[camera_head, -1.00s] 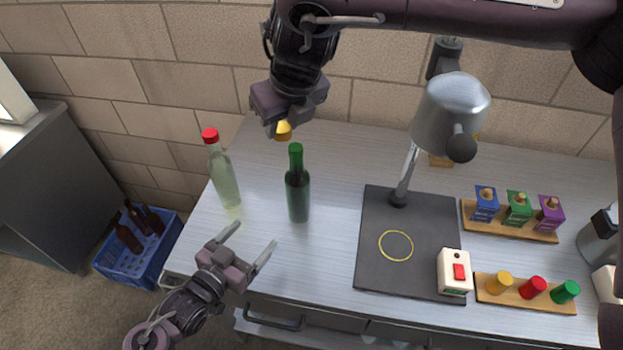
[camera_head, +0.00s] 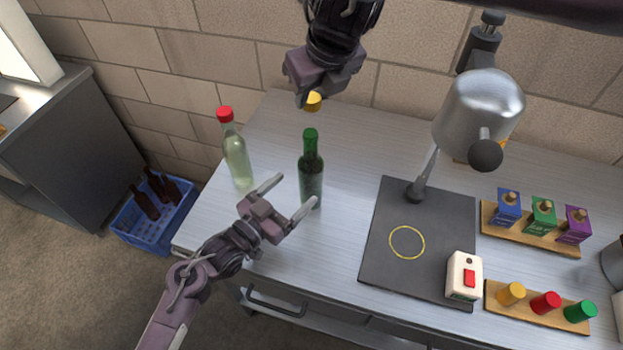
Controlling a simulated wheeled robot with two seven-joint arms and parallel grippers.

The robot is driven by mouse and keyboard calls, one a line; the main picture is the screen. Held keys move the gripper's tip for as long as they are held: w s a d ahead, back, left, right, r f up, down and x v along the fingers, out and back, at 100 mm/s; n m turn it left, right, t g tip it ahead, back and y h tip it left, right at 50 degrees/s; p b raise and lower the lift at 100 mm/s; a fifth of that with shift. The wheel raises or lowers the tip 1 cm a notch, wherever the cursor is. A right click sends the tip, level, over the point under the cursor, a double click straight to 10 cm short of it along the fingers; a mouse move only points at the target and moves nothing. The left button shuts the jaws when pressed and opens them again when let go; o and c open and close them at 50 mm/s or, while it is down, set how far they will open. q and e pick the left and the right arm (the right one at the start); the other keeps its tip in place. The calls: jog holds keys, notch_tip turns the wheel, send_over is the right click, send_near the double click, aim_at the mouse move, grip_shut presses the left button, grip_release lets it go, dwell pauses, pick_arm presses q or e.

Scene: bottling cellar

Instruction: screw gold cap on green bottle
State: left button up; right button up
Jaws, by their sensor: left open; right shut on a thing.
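The green bottle (camera_head: 311,178) stands upright on the metal table, with a green top on its neck. The gold cap (camera_head: 313,101) is held in my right gripper (camera_head: 312,98), which is shut on it, above and just behind the bottle's top in the picture. The cap and the bottle look apart. My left gripper (camera_head: 289,198) is open and empty, low beside the green bottle.
A clear bottle with a red cap (camera_head: 235,150) stands to the left. A dark pad (camera_head: 388,265) with a lamp-like metal device (camera_head: 480,110) and a red-switch box (camera_head: 464,277) is to the right. Racks hold small boxes (camera_head: 543,216) and caps (camera_head: 545,302). A blue crate (camera_head: 150,232) is on the floor.

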pick_arm(q)
jog(key=x, duration=0.7)
jog(key=shift+w+d, duration=0.1)
pick_arm(e)
jog(key=shift+a, duration=0.1)
pick_arm(q)
jog(key=shift+r, duration=0.1)
pick_arm(e)
jog(key=shift+s+r, duration=0.1)
pick_arm(q)
jog(key=c, duration=1.5)
pick_arm(e)
send_over(310, 132)
jog(key=shift+s+d+f, duration=0.1)
jog(key=shift+s+f, duration=0.1)
jog(key=shift+f, duration=1.05)
jog(key=shift+s+d+f, duration=0.1)
jog(key=shift+s+f, duration=0.1)
jog(key=shift+f, duration=1)
jog(key=shift+f, duration=0.1)
jog(key=shift+f, duration=0.8)
jog(key=shift+f, duration=0.55)
